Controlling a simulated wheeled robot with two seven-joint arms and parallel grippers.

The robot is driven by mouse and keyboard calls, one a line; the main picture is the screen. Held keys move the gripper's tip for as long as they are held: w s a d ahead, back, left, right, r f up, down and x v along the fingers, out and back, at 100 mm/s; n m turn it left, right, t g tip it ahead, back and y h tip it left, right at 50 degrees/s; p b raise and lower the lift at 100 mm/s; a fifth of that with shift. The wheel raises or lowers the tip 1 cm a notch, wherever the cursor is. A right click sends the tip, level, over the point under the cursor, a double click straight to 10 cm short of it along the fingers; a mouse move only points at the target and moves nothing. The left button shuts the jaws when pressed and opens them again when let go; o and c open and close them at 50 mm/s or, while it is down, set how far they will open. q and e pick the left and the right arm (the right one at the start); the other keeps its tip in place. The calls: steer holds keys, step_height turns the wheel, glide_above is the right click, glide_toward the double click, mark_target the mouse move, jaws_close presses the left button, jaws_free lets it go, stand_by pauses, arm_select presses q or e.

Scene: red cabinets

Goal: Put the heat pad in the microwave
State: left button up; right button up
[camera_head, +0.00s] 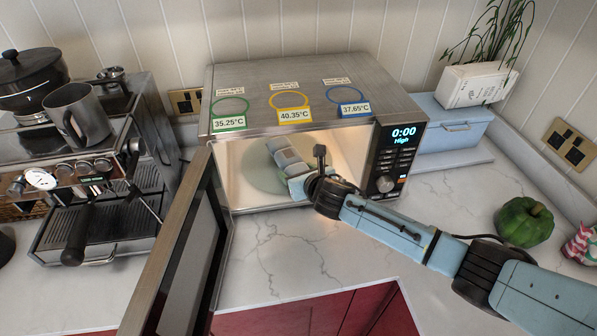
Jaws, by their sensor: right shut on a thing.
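The microwave (290,78) stands on the counter with its door (185,240) swung open to the left. The heat pad (285,153), a grey and pale rolled or folded shape, is inside the lit cavity above the round turntable (252,172). My right gripper (297,180) reaches into the opening from the right and is shut on the near end of the heat pad. The fingertips are partly hidden by my wrist. I cannot tell whether the pad touches the turntable. My left gripper is not in view.
An espresso machine (100,190) with a metal jug (78,115) stands at the left. A blue box (450,125) with a white planter (480,85), and a green pepper (524,221), are at the right. The counter before the microwave (290,250) is clear.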

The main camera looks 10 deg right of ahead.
steer(key=shift+f+b, duration=0.35)
steer(key=shift+f, duration=0.15)
steer(key=o, duration=1.1)
steer(key=shift+o, duration=0.3)
steer(key=shift+f, duration=0.2)
steer(key=shift+p+v, duration=2.4)
steer(key=shift+r, duration=0.2)
steer(key=shift+s, duration=0.2)
